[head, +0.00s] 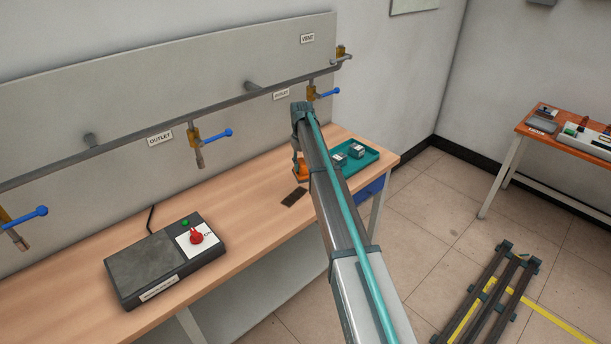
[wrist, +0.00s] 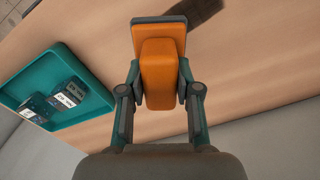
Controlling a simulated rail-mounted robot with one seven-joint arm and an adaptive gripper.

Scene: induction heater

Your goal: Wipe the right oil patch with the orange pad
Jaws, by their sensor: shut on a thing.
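The orange pad (wrist: 160,75) is clamped between the two fingers of my gripper (wrist: 159,85); a dark grey layer shows at the pad's edge. In the head view the pad (head: 302,170) is low over the workbench, partly hidden by my arm; I cannot tell whether it touches the top. One dark oil patch (head: 294,197) lies on the bench just in front of the pad. In the wrist view a dark patch (wrist: 203,11) shows beyond the pad's upper right corner, partly cut off. I cannot tell which of the patches this is; no second one is visible.
A teal tray (head: 369,158) with small grey blocks (head: 356,151) stands on the bench to the right. A control box (head: 165,262) with a red knob sits at the left. Pipes with blue-handled valves (head: 217,135) run along the back panel. Bench between box and patch is clear.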

